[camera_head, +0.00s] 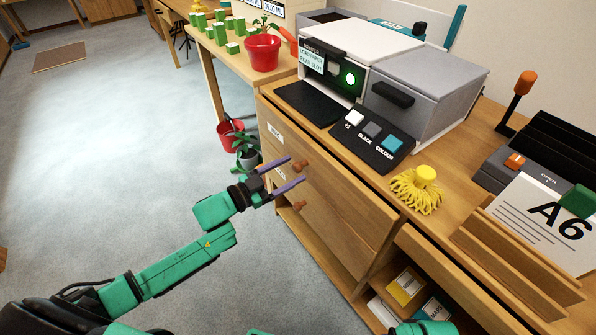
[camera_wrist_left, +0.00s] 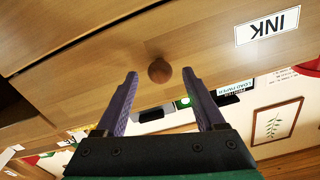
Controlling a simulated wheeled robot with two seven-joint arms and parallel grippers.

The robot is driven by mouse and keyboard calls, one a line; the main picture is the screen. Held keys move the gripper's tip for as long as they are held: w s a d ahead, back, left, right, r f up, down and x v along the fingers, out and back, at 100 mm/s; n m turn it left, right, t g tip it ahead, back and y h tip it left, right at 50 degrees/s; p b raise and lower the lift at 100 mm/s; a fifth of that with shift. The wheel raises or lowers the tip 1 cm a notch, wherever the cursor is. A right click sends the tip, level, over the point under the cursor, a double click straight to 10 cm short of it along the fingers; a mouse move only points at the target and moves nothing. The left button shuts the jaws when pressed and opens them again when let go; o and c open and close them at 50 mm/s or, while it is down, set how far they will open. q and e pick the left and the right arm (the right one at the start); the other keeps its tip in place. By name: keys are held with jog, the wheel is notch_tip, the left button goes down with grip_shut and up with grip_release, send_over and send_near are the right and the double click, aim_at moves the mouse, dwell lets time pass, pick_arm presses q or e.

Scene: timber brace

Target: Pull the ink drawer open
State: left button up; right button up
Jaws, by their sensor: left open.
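The ink drawer (camera_wrist_left: 85,78) has a wooden front with a white INK label (camera_wrist_left: 268,25), upside down in the left wrist view. Its round brown knob (camera_wrist_left: 159,70) shows between the fingertips of my left gripper (camera_wrist_left: 160,75). In the head view my left gripper (camera_head: 297,170) is open at the cabinet's front, one finger on each side of an upper knob (camera_head: 300,165). I cannot tell whether the fingers touch it. A second knob (camera_head: 299,205) sits lower. The drawer fronts look flush. My right gripper is not in view.
A printer (camera_head: 365,50) with a button panel (camera_head: 372,138) and a yellow tasselled thing (camera_head: 418,188) stand on the cabinet top. A plant pot (camera_head: 247,158) stands on the floor behind my gripper.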

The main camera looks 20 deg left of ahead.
pick_arm(q)
jog(key=x, duration=0.2)
jog(key=shift+w+d, duration=0.2)
jog(key=shift+w, duration=0.15)
grip_shut()
jog(key=shift+s, duration=0.1)
dwell(1.0)
